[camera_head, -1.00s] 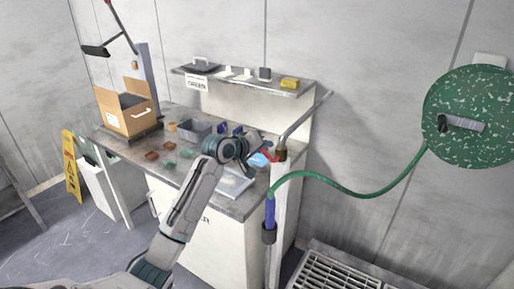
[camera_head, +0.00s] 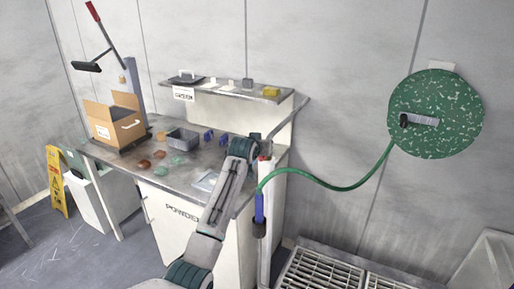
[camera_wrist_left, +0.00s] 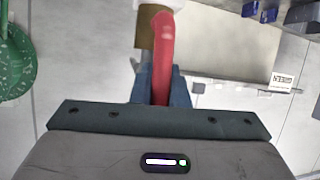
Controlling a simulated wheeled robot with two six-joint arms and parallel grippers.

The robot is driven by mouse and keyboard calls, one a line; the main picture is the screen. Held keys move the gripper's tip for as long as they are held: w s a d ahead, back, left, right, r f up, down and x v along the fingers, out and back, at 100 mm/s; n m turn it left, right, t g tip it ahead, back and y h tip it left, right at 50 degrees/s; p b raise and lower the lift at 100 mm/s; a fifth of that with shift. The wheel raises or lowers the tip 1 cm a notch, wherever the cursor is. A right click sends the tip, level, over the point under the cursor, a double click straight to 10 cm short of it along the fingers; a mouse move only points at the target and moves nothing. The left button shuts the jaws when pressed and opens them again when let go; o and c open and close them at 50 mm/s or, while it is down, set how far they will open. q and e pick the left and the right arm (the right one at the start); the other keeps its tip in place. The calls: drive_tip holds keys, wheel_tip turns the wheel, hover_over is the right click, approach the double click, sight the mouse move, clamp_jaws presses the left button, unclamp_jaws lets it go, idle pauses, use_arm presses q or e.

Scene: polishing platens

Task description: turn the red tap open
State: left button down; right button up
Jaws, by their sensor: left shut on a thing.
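The red tap handle (camera_wrist_left: 162,50) runs down the middle of the left wrist view, beside a brass-coloured valve body (camera_wrist_left: 146,35). My left gripper (camera_wrist_left: 160,84) is shut on the handle, with a dark blue finger on each side of it. In the head view a small red part of the tap (camera_head: 264,158) shows at the top of the white post (camera_head: 265,215), next to the end of my left arm. The fingers are hidden there. My right gripper is in neither view.
A green hose (camera_head: 340,188) runs from the post to a green speckled disc (camera_head: 435,118) on the wall. The grey worktop (camera_head: 125,170) holds a cardboard box (camera_head: 103,128), a grey bin (camera_head: 183,139) and small pieces. A floor grating (camera_head: 325,275) lies at lower right.

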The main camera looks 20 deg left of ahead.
use_arm(q)
drive_tip(key=shift+d+m, duration=0.2)
drive_tip(key=shift+m, duration=0.1)
idle(0.4)
drive_tip(key=c, duration=1.4)
unclamp_jaws()
drive_tip(key=shift+s, duration=0.15)
drive_tip(key=shift+s+r, duration=0.1)
drive_tip(key=shift+s, duration=0.15)
drive_tip(key=b+v, duration=0.3)
drive_tip(key=v, duration=0.7)
drive_tip(key=shift+d, duration=0.25)
